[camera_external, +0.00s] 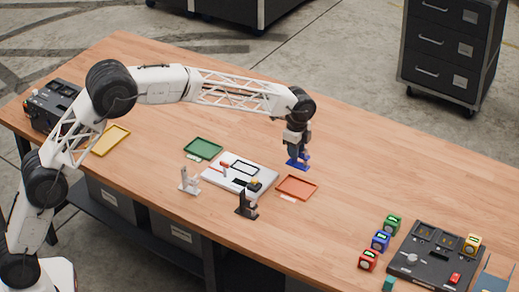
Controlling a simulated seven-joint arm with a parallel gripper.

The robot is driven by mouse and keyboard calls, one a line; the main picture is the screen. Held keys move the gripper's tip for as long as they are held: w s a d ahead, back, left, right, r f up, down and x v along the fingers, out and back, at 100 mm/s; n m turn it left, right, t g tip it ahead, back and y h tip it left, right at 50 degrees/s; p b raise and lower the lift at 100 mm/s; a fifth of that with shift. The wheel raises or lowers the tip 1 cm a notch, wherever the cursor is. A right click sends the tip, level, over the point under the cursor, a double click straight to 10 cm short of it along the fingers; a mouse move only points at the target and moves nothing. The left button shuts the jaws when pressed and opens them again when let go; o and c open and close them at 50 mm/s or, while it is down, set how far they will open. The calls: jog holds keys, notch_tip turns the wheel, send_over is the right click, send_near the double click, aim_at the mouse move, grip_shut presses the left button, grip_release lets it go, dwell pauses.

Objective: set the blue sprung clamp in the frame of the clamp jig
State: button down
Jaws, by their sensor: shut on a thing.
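The blue sprung clamp (298,164) is held in my gripper (297,150), above the table. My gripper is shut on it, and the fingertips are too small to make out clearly. The clamp jig appears to be the white plate (222,184) in the middle of the table, with a black-outlined frame (245,168) on top. The held clamp is to the right of the plate and behind the orange tray, apart from the frame.
An orange tray (281,192), a green tray (188,151) and a yellow tray (98,149) lie around. A white clamp (189,181) and a black clamp (247,206) stand before the plate. Coloured cubes (381,241) and a black panel (435,262) are at right. The table's back right is clear.

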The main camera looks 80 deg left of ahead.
jog(key=s+a+f, duration=0.1)
jog(key=s+a, duration=1.1)
jog(key=s, duration=0.3)
jog(key=shift+s+a+f, duration=0.3)
jog(key=shift+a+f, duration=0.05)
jog(key=shift+f, duration=0.05)
jog(key=shift+f, duration=0.15)
jog(key=shift+f, duration=1.55)
jog(key=shift+f, duration=1.6)
dwell(1.0)
jog(key=shift+c, duration=2.1)
grip_release()
jog(key=shift+o, duration=0.3)
jog(key=shift+r, duration=0.1)
